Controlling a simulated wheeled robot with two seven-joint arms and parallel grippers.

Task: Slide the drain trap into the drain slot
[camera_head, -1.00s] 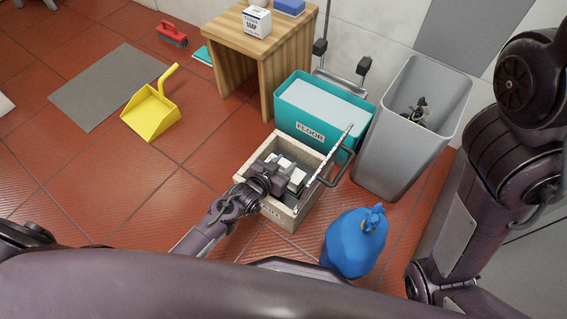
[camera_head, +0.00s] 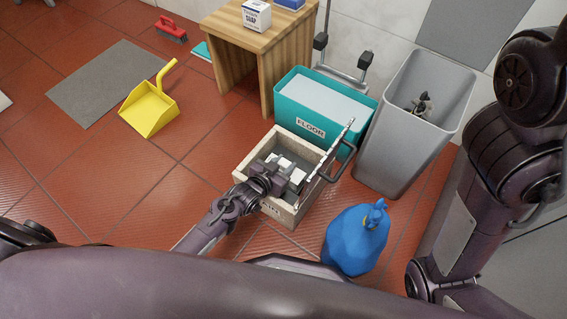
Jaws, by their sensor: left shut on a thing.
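A pale stone box (camera_head: 246,160), open at the top, stands on the tiled floor with a label on its front. A thin speckled panel (camera_head: 339,141) stands tilted at its right side, seen nearly edge-on, with a dark handle (camera_head: 345,164) behind it. My left gripper (camera_head: 290,175) reaches into the box from the front left. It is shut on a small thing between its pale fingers. The gripper hides most of that thing, and I cannot tell whether it is the drain trap. The drain slot cannot be made out. My right gripper is out of view.
A teal bin marked FLOOR (camera_head: 288,106) stands close behind the box, with a grey bin (camera_head: 388,155) to its right. A blue bag (camera_head: 352,245) lies in front at the right. A wooden table (camera_head: 262,45) and yellow dustpan (camera_head: 147,115) are farther back.

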